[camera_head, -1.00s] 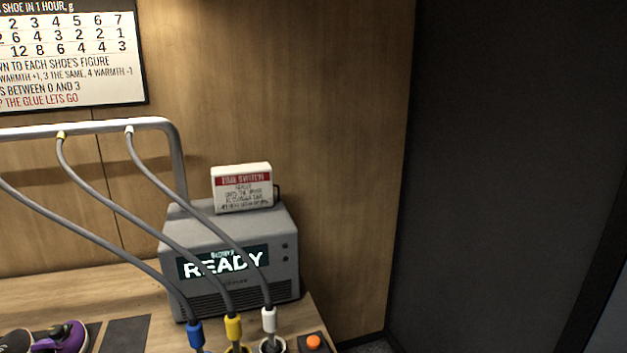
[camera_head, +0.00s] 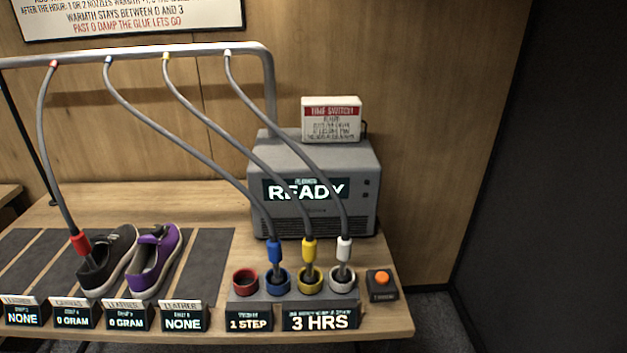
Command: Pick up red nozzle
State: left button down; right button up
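The red nozzle (camera_head: 80,243) hangs at the end of a grey hose on the left side of the table. Its tip reaches into the opening of a black shoe (camera_head: 108,262). A purple shoe (camera_head: 156,261) stands just right of the black one. The red-rimmed holder (camera_head: 245,281) is empty. The blue nozzle (camera_head: 274,251), yellow nozzle (camera_head: 309,250) and white nozzle (camera_head: 344,249) stand in their holders to its right. Neither of my grippers is in view.
A grey dryer box (camera_head: 318,220) reading READY stands behind the holders, with a time switch card (camera_head: 331,119) on top. A metal rail (camera_head: 140,54) carries the hoses. An orange button (camera_head: 382,278) sits at the right table edge. Labelled displays line the front edge.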

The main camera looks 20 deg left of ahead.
aim_at(78, 238)
jog(key=u, duration=1.9)
jog(key=i+j, duration=0.15)
jog(key=i+j+z, duration=0.1)
jog(key=j, duration=0.25)
